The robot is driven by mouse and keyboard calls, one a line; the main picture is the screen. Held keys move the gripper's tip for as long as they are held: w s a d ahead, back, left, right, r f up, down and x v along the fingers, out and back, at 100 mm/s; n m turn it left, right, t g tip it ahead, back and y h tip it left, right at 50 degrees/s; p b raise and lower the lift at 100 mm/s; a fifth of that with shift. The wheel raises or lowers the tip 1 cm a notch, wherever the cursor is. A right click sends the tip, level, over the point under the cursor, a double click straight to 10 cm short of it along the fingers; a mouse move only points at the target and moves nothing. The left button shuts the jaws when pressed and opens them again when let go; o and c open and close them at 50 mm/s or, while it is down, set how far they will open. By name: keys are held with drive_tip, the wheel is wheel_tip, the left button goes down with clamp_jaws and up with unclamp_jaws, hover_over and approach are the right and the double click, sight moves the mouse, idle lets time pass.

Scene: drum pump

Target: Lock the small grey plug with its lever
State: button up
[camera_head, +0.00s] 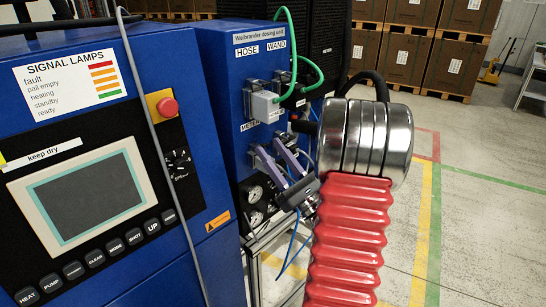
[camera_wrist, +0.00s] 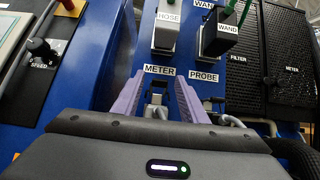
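My gripper (camera_head: 268,147) reaches to the lower front of the blue dosing unit (camera_head: 215,75), with its two purple fingers apart. In the wrist view my gripper (camera_wrist: 158,80) has a finger on each side of a small grey plug or socket (camera_wrist: 157,99) under the METER label. A gap seems to show between it and the fingers; contact is not clear. Its lever position is too small to tell, and its lower part is hidden by my gripper body. In the head view my fingers largely hide this spot.
Above sit a light grey HOSE plug (camera_wrist: 165,36) and a dark WAND plug (camera_wrist: 214,42) with green cables. A PROBE label (camera_wrist: 204,77) is right of METER. Pressure gauges (camera_head: 255,207) and blue tubing lie below. A black cable runs at the right.

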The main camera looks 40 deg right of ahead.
sight(273, 122)
drive_tip(key=shift+r, duration=4.5)
